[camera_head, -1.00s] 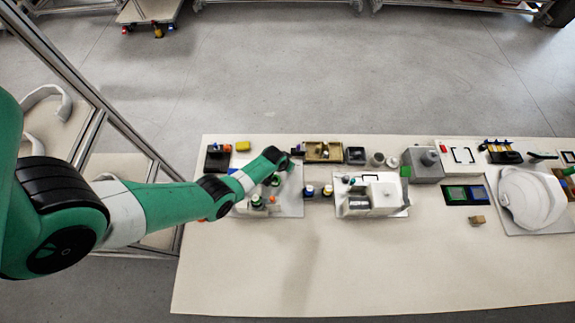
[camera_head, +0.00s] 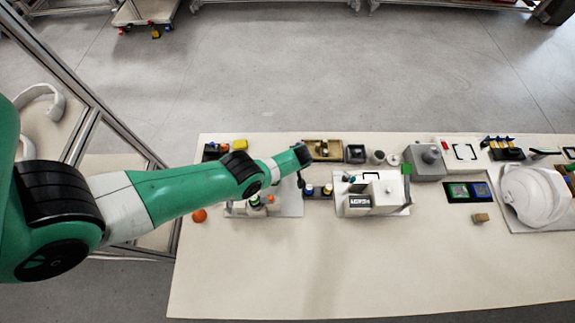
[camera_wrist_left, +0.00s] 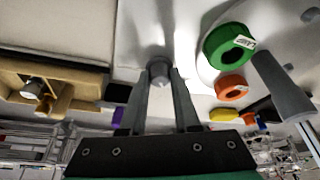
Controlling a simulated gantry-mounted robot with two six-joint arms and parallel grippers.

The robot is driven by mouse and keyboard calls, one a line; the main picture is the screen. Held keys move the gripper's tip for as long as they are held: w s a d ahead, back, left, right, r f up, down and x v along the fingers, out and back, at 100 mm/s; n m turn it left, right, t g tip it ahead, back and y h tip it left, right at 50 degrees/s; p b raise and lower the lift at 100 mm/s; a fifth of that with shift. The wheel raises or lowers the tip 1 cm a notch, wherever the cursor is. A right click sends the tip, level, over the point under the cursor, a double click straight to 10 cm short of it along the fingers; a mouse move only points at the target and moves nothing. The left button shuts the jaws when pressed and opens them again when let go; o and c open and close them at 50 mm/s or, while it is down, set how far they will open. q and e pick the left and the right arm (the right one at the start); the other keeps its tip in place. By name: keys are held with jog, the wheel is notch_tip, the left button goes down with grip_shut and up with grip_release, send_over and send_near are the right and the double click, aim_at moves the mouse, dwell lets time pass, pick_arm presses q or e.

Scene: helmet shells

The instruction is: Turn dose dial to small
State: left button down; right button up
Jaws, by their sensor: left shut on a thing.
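My left gripper (camera_wrist_left: 160,92) is shut on a small grey round knob (camera_wrist_left: 158,70), which sits between its fingertips in the left wrist view. I cannot read any dose marking on it. In the head view my left gripper (camera_head: 301,181) points down at the right edge of a pale plate (camera_head: 292,206), and the knob cannot be made out there. A white box unit (camera_head: 386,193) stands to the right, with a dark panel (camera_head: 359,201) whose lettering is too small to read. My right gripper is not in view.
In the wrist view, a green labelled ring (camera_wrist_left: 228,46) and an orange ring (camera_wrist_left: 231,88) lie right of the fingers, and a tan tray (camera_wrist_left: 50,85) lies left. An orange ball (camera_head: 199,215) sits left of the plate. The front of the table (camera_head: 370,270) is clear.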

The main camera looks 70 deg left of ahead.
pick_arm(q)
jog(key=shift+f+n+g+b, duration=0.2)
jog(key=shift+n+g+b, duration=0.1)
jog(key=shift+n+b, duration=0.55)
jog(key=shift+r+n+b, duration=0.1)
jog(key=shift+n+b, duration=0.3)
jog(key=shift+n, duration=0.15)
jog(key=c, duration=0.6)
grip_release()
jog(key=shift+c, duration=0.2)
jog(key=shift+r, duration=0.1)
